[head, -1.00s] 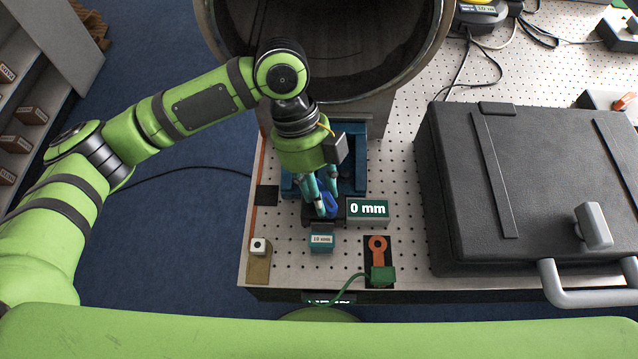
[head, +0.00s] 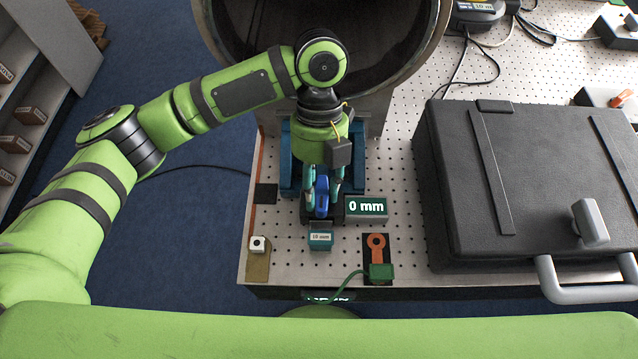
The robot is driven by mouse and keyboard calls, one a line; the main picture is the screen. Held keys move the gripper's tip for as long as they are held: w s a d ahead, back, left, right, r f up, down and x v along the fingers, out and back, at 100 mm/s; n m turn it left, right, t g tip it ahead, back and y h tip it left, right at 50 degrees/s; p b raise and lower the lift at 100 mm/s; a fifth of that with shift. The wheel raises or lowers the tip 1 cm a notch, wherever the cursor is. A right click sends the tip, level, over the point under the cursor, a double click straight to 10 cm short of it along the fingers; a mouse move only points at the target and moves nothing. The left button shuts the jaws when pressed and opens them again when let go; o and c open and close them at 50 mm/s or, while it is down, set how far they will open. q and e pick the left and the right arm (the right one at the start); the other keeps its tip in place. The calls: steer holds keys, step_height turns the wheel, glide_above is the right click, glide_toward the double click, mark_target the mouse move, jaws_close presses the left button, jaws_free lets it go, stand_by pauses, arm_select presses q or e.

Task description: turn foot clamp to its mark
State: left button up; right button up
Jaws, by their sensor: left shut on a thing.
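The foot clamp shows as a blue handle (head: 322,198) at the front of a blue stand, on a dark block. The handle points roughly straight toward the near table edge. My left gripper (head: 322,196) comes down from above with a teal-tipped finger on each side of the handle and is shut on it. The clamp's mark cannot be made out; the gripper and block hide part of that area. A green display (head: 366,206) beside the clamp reads "0 mm". My right gripper is not in view.
A teal 10 mm block (head: 320,240) stands just in front of the clamp. An orange part (head: 377,247) with a green cable plug (head: 382,272) lies to the right. A large pipe (head: 436,50) is behind, a black case (head: 540,190) at right. A white button (head: 258,243) sits left.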

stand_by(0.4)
arm_select(q)
steer(key=o, duration=1.2)
steer(key=shift+a, duration=0.1)
steer(key=v, duration=1.2)
steer(key=shift+s, duration=0.1)
